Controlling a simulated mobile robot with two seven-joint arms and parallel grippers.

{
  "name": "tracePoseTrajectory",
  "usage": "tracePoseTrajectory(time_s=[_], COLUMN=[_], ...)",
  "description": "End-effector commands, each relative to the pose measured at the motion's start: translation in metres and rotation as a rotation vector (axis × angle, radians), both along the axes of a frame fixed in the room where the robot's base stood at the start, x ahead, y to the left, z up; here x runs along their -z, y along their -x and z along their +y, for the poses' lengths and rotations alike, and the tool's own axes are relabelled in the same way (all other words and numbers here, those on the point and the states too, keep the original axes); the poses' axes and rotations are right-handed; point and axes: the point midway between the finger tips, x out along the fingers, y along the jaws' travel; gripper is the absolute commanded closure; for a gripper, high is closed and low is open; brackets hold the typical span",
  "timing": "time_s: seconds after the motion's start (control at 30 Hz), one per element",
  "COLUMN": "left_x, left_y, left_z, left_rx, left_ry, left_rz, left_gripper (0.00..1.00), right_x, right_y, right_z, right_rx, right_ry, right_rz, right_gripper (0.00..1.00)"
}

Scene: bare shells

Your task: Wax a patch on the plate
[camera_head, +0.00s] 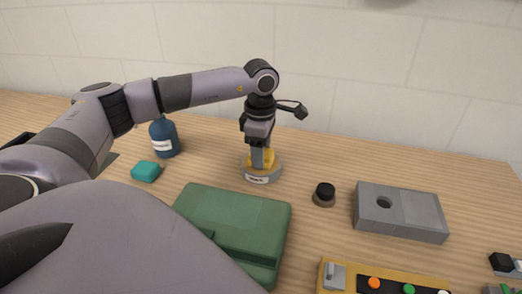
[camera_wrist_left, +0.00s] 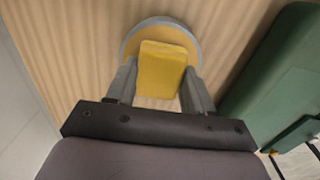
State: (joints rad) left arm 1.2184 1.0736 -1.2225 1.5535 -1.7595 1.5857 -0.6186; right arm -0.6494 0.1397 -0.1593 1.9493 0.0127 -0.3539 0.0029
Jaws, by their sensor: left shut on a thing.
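My left gripper (camera_head: 257,158) points down over a round grey tin (camera_head: 262,178) with a white label, at the middle of the table. It is shut on a yellow block (camera_wrist_left: 162,70), which shows between the fingers in the left wrist view. The tin's rim (camera_wrist_left: 128,42) shows around the block's far end, with a tan inside. I cannot tell whether the block touches the tin's contents. A grey rectangular block with a round hole, perhaps the plate (camera_head: 419,212), lies at the right. My right gripper is not in view.
A green case (camera_head: 235,219) lies in front of the tin. A black-topped knob (camera_head: 324,193) stands between tin and plate. A teal block (camera_head: 146,172) and a blue bottle (camera_head: 164,138) are at the left. A yellow-edged button panel (camera_head: 375,282) is at the front right.

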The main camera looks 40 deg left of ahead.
Motion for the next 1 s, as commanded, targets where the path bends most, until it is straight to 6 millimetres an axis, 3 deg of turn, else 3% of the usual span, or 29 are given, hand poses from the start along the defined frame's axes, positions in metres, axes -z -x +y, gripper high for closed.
tracePoseTrajectory(time_s=[0.33, 1.0], left_x=[-0.002, -0.058], left_y=[0.001, 0.0], left_z=[-0.001, -0.001], left_rx=[0.002, 0.002], left_ry=[-0.001, 0.0], left_rz=[0.007, 0.002], left_gripper=[0.76, 0.76], right_x=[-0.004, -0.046], right_y=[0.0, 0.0], right_z=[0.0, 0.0], right_rx=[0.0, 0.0], right_ry=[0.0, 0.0], right_rz=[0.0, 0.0], right_gripper=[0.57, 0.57])
